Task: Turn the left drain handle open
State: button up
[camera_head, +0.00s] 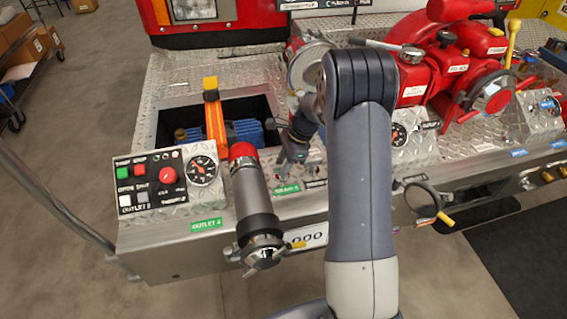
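My arm reaches up from the bottom and bends over the diamond-plate bumper. My gripper (291,152) points down at the panel just left of my arm. Its fingers are small, dark and partly hidden by my arm. They are close above a green label (287,188) that seems to read as a drain. The left drain handle cannot be made out clearly; small dark parts under the fingertips may be it. I cannot tell whether the fingers touch it or how far it is turned. A grey label (315,183) sits to the right, with a part above it.
A red-ended outlet pipe (253,200) stands left of the gripper. An orange lever (215,120) rises over an open well. The control box (150,183) and gauge (202,170) are at left. A red pump (460,70) is at right.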

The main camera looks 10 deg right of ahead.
jog(key=shift+c, duration=0.4)
grip_shut()
jog(key=shift+r+n, duration=0.1)
jog(key=shift+n, duration=0.2)
jog(key=n+g+p, duration=0.1)
jog(key=n, duration=0.2)
jog(key=shift+w+n+g, duration=0.1)
jog(key=shift+n+g, duration=0.2)
jog(key=shift+n, duration=0.1)
jog(key=n, duration=0.2)
jog(key=n+g+h, duration=0.1)
jog(key=n, duration=0.1)
jog(key=shift+w+n+g+p, duration=0.1)
jog(key=shift+n+g+p, duration=0.2)
jog(key=n, duration=0.2)
jog(key=n+h, duration=0.1)
jog(key=n, duration=0.1)
jog(key=shift+a+g+h, duration=0.15)
jog(key=shift+g+h, duration=0.15)
jog(key=shift+g, duration=0.1)
jog(key=n, duration=0.2)
jog(key=n+h, duration=0.1)
jog(key=n, duration=0.1)
jog(key=shift+n+h, duration=0.3)
jog(key=shift+n, duration=0.3)
